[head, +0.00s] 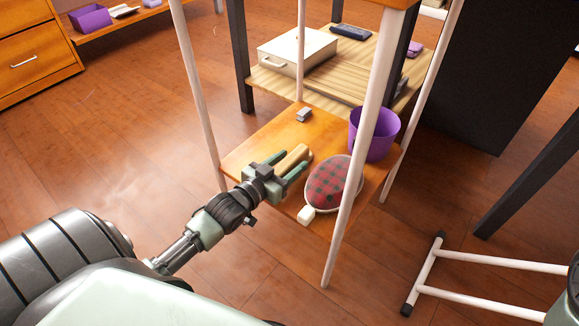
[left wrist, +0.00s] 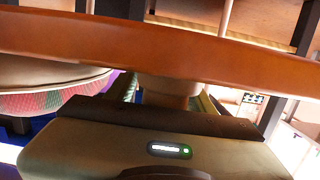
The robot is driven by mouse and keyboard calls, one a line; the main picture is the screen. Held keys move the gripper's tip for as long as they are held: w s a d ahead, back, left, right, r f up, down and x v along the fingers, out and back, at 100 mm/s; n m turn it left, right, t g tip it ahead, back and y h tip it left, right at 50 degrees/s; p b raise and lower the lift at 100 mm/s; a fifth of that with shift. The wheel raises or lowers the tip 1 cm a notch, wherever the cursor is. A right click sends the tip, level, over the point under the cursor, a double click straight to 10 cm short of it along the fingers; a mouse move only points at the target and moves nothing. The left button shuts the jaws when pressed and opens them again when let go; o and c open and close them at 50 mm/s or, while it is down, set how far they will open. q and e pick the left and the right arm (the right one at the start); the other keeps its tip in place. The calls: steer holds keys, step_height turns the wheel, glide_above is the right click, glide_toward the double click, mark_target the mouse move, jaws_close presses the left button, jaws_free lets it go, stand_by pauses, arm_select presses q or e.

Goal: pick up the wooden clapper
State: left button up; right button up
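The wooden clapper (head: 293,159) is a pale tan block lying on the small orange-brown shelf (head: 258,136). My left gripper (head: 283,165) reaches in from the left, low over the shelf, with its green fingers on either side of the clapper. The fingers look spread, and I cannot make out firm contact. In the left wrist view, a tan end of the clapper (left wrist: 170,92) shows between the fingers, and an orange-brown board hides much of the rest. My right gripper is not in view.
A tartan pressing cushion (head: 334,184) lies just right of the gripper. A purple bin (head: 374,134) and a small grey block (head: 304,115) stand on the shelf. Pale posts (head: 360,150) rise around it. Behind is a wooden table (head: 345,70) with a white case (head: 297,50).

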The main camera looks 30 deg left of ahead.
arm_select(q)
jaws_close()
